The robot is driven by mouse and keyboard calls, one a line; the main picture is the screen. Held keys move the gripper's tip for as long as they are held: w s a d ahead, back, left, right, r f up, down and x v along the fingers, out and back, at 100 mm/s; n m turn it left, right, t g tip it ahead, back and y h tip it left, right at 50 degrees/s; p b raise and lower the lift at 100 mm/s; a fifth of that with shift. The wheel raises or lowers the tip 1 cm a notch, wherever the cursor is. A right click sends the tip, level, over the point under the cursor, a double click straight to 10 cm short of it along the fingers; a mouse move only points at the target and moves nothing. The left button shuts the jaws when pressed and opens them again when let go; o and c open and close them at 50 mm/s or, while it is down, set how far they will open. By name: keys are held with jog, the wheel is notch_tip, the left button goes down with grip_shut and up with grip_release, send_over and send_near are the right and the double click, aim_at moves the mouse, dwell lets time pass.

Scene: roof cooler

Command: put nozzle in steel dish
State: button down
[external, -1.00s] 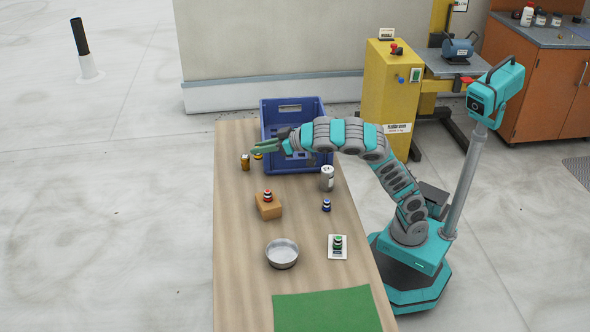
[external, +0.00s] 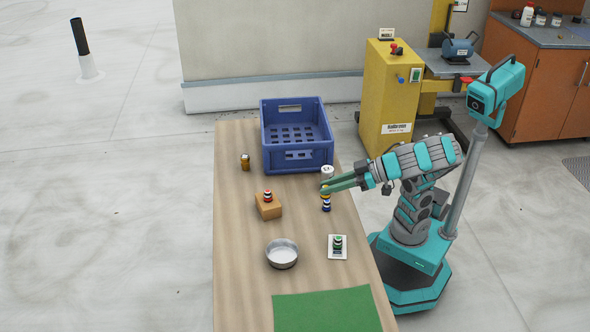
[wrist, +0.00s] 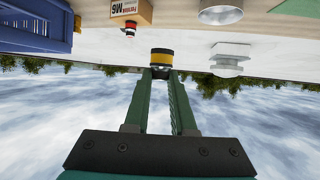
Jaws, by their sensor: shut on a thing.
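My gripper (external: 324,187) is shut on a yellow-and-black banded nozzle (external: 325,193), which also shows between the fingertips in the wrist view (wrist: 162,57). In the external view the held nozzle overlaps the top of a blue-banded nozzle (external: 326,206) on the table; I cannot tell whether they touch. The round steel dish (external: 282,254) stands nearer the camera, left of my gripper and apart from it. Its inside looks empty. A red-banded nozzle (external: 267,196) is on a cardboard box (external: 269,208). A green-banded nozzle (external: 338,243) is on a white plate (external: 337,254).
A blue crate (external: 316,155) stands at the far end of the table (external: 235,232). An amber bottle (external: 245,162) stands left of it. A pale can (external: 328,171) is just behind my gripper. A green mat (external: 327,310) covers the near end.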

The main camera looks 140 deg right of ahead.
notch_tip(320, 180, down, 8)
jog(key=r, duration=0.1)
jog(key=p, duration=0.3)
send_over(288, 258)
notch_tip(288, 258, down, 2)
jog(key=shift+d+f, duration=0.1)
jog(key=shift+d, duration=0.05)
jog(key=shift+f+b, duration=0.45)
jog(key=shift+f, duration=1.2)
jog(key=shift+f, duration=0.1)
jog(key=shift+f, duration=0.15)
jog(key=c, duration=0.8)
grip_release()
jog(key=shift+o, duration=0.2)
jog(key=shift+s+r, duration=0.1)
jog(key=shift+r, duration=0.25)
jog(key=v, duration=1.2)
